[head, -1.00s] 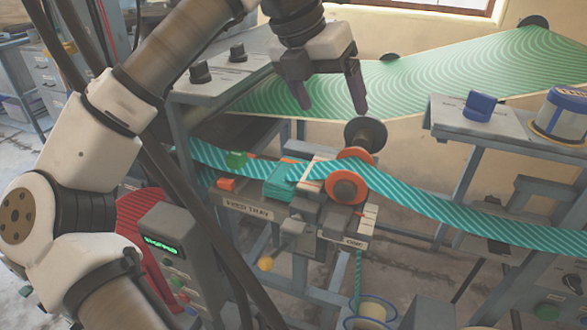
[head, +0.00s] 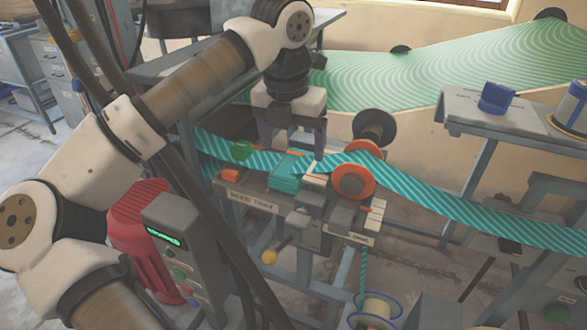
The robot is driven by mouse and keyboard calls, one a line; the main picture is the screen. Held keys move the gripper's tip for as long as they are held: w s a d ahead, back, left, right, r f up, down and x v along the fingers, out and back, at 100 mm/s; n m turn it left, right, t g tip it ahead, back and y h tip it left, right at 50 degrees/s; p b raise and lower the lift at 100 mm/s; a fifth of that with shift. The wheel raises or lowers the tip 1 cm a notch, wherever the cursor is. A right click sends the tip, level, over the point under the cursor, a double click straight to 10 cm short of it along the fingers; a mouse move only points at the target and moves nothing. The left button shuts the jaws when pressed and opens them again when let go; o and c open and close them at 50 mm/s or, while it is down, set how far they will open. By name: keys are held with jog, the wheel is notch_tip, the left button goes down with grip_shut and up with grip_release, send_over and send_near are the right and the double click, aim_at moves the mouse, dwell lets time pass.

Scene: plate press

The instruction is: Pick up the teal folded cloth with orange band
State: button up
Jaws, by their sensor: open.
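The teal folded cloth (head: 284,181) lies at the right end of the tray labelled as a feed tray (head: 250,200), just left of the orange-flanged roller. A bit of orange shows at its upper edge. My gripper (head: 292,152) points down over the cloth, open. One finger is behind its left side and the other is at its right end, close to the striped belt. I cannot tell whether the fingers touch the cloth. The gripper hides part of the cloth's far side.
A teal striped belt (head: 440,203) runs past the cloth and over the orange roller (head: 352,181). A shelf with a blue object (head: 496,98) stands at right.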

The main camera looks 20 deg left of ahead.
aim_at(293, 164)
jog(key=shift+d+f, duration=0.1)
jog(key=shift+f, duration=1.85)
jog(key=c, duration=1.1)
jog(key=shift+r, duration=0.1)
